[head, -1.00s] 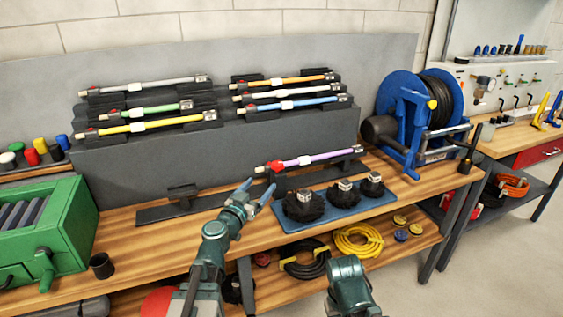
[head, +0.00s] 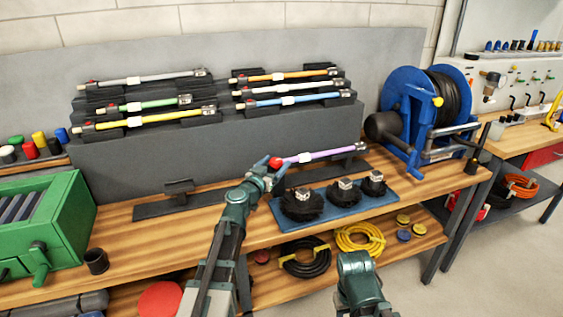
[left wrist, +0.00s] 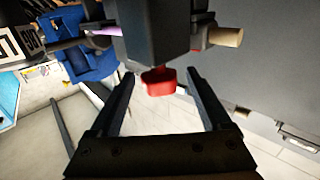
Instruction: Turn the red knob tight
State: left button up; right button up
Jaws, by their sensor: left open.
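The red knob (head: 275,162) is at the left end of the purple rod (head: 322,155), which lies in a low cradle at the front of the bench. My left gripper (head: 268,172) is at the knob and partly covers that end in the head view. In the left wrist view, the red knob (left wrist: 158,82) shows between the tips of the open fingers of my left gripper (left wrist: 160,92), with a gap on each side. A dark block sits behind the knob.
A blue mat (head: 374,204) with black brushes (head: 302,204) lies right of my left gripper. A grey stepped rack (head: 140,157) with several coloured rods stands behind. A blue hose reel (head: 404,95) is at right, a green machine (head: 62,225) at left.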

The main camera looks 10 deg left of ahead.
pick_arm(q)
jog(key=shift+w, duration=0.5)
jog(key=shift+d, duration=0.1)
grip_shut()
